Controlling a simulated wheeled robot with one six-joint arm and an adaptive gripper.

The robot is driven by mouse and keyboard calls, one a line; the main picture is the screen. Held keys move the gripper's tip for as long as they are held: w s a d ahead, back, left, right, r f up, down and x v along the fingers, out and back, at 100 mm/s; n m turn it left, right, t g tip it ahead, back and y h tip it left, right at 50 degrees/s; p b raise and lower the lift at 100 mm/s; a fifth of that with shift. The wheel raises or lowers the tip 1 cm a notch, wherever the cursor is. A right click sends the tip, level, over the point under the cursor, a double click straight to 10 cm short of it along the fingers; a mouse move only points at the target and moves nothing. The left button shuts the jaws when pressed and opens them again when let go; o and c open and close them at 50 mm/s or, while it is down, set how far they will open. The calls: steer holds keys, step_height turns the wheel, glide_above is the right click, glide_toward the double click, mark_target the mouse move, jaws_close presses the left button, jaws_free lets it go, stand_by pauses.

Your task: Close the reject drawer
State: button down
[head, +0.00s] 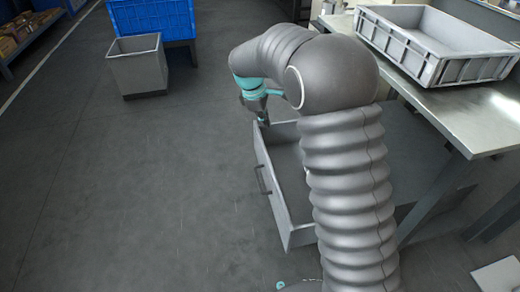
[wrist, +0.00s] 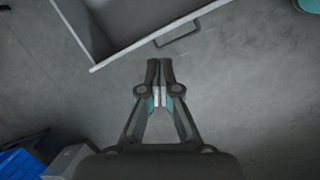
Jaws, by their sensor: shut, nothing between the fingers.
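The grey reject drawer (head: 270,185) stands pulled out from under the metal table in the head view, with a bar handle (head: 263,180) on its left-facing front. Its inside looks empty where I can see it; my arm hides part of it. In the wrist view the drawer's front rim (wrist: 160,34) and the handle (wrist: 178,36) show at the top. My gripper (head: 262,118) is near the far front corner of the drawer in the head view. In the wrist view my gripper (wrist: 160,62) is shut and empty, with floor behind its tips, and apart from the handle.
A grey tray (head: 430,72) sits on the metal table (head: 470,115) at right. A grey bin (head: 138,68) and a blue crate (head: 152,18) stand at the back left. The floor (head: 130,190) left of the drawer is clear.

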steer(key=w+a+f+n+h+p, duration=0.15)
steer(key=w+a+f+n, duration=0.3)
steer(key=a+f, duration=0.6)
glide_above(265, 162)
steer(key=a, duration=0.2)
steer(key=shift+n, duration=0.35)
steer(key=shift+s+f+p, duration=0.15)
steer(key=shift+f, duration=1.75)
steer(key=shift+s+f+p, duration=0.1)
steer(key=shift+s+f, duration=0.05)
steer(key=shift+f, duration=1.8)
steer(key=shift+s+f+p, duration=0.15)
steer(key=shift+f, duration=1.75)
